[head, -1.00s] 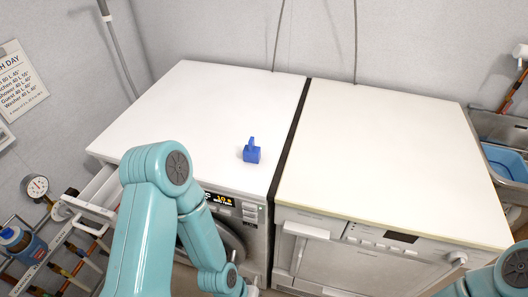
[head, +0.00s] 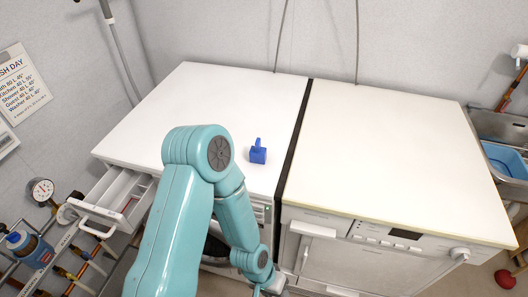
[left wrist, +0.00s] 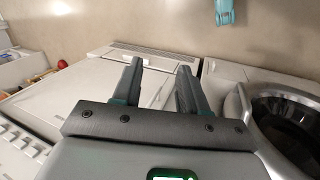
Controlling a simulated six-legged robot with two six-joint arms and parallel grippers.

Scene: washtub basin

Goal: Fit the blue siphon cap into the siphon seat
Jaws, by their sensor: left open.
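The blue siphon cap (head: 258,155), a small block with an upright tab, stands on the white top of the left machine near its front edge. The detergent drawer (head: 104,214) is pulled out at that machine's front left, with open compartments; I cannot make out the siphon seat in it. My left gripper (head: 274,286) is low in front of the machines, below the cap and apart from it. In the left wrist view, its two fingers (left wrist: 158,80) are spread with nothing between them. My right gripper is not in view.
The right machine's top (head: 400,150) is bare. A dark gap (head: 292,150) separates the two machines. A sink with a blue basin (head: 508,160) is at the right.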

